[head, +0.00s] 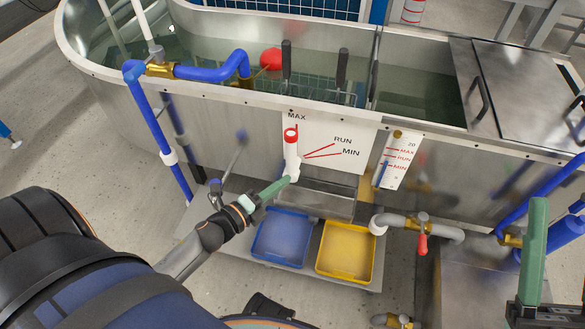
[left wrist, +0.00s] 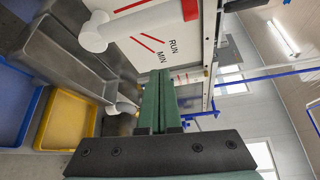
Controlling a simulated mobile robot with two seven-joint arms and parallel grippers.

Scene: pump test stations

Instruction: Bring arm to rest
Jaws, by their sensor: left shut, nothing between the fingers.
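My left gripper (head: 288,179) has green fingers shut with nothing between them. In the head view its tips overlap the lower end of a white handle-like pipe (head: 291,150) with a red ring on top. The pipe stands before a white panel (head: 330,140) marked MAX, RUN and MIN. In the left wrist view the shut fingers (left wrist: 160,88) point toward the panel, with the white pipe (left wrist: 140,25) beyond them; I cannot tell whether they touch it. Of my right gripper, a green finger (head: 534,240) shows at the right edge; its opening is unclear.
A metal water tank (head: 250,100) with blue pipes (head: 158,130) stands ahead. A blue tray (head: 283,240) and a yellow tray (head: 345,252) sit below the panel. A grey pipe with a red-handled valve (head: 422,243) juts out to their right. Floor at left is clear.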

